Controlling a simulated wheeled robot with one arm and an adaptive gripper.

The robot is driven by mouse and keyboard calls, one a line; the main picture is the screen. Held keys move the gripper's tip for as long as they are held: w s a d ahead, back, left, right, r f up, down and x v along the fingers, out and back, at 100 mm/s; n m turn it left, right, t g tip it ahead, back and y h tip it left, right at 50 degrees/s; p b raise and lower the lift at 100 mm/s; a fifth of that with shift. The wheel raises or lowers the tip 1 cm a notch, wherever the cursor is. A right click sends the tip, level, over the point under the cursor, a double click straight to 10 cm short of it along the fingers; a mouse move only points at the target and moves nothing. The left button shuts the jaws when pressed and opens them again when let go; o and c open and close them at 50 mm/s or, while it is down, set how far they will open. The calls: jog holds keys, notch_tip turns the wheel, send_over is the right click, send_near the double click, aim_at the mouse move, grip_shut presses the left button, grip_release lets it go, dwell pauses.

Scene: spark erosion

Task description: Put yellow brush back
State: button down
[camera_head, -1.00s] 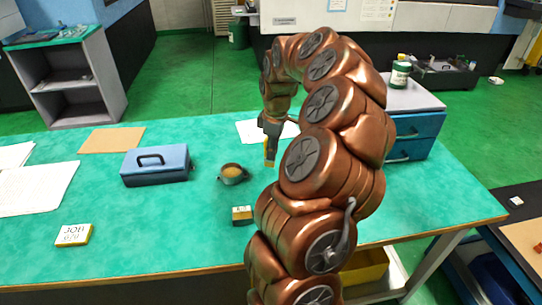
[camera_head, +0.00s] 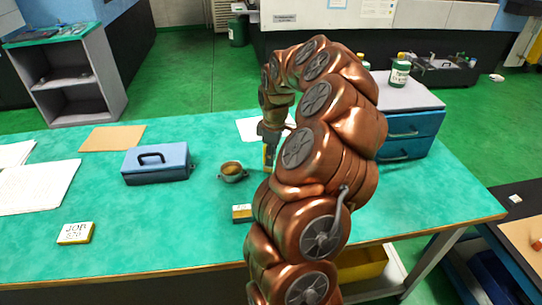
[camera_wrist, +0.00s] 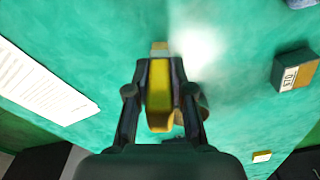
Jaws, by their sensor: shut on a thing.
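My gripper (camera_wrist: 160,110) is shut on the yellow brush (camera_wrist: 160,85), which sits between the two fingers in the wrist view. In the head view the brush (camera_head: 268,157) hangs below my gripper (camera_head: 269,141), over the green bench, partly hidden by my arm. I cannot tell whether its lower end touches the bench. A small grey pot (camera_head: 232,173) with a tan inside stands to the left of the brush, apart from it.
A blue case (camera_head: 157,165) stands left of the pot. A small labelled block (camera_head: 242,213) lies near the bench front, and a JOB block (camera_head: 75,233) lies further left. Papers (camera_head: 38,188) cover the left end. A blue drawer unit (camera_head: 408,128) stands at the right.

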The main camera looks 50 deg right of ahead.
jog(key=c, duration=1)
grip_release()
jog(key=r, duration=1.1)
jog(key=shift+s+d+r+b, duration=0.15)
jog(key=shift+s+r+b, duration=0.2)
jog(key=shift+r+b, duration=0.05)
jog(key=shift+r, duration=0.2)
jog(key=s+a+r, duration=0.1)
jog(key=a, duration=1.1)
jog(key=s+a+r, duration=0.1)
jog(key=s+a, duration=0.1)
jog(key=a, duration=1.1)
jog(key=s+a+f+m+g, duration=0.1)
jog(key=s+a+f, duration=0.1)
jog(key=s, duration=0.4)
jog(key=s+a+f+m, duration=0.2)
jog(key=s+a, duration=0.3)
jog(key=s, duration=0.1)
jog(key=s+a+f+m+g, duration=0.1)
jog(key=s+a+f+m, duration=0.1)
jog(key=s, duration=0.4)
jog(key=shift+s+a+f+g, duration=0.2)
jog(key=shift+a+f, duration=0.1)
jog(key=shift+a, duration=0.2)
jog(key=shift+s+a+f+g, duration=0.1)
jog(key=shift+s+a+f, duration=0.15)
jog(key=shift+a, duration=0.25)
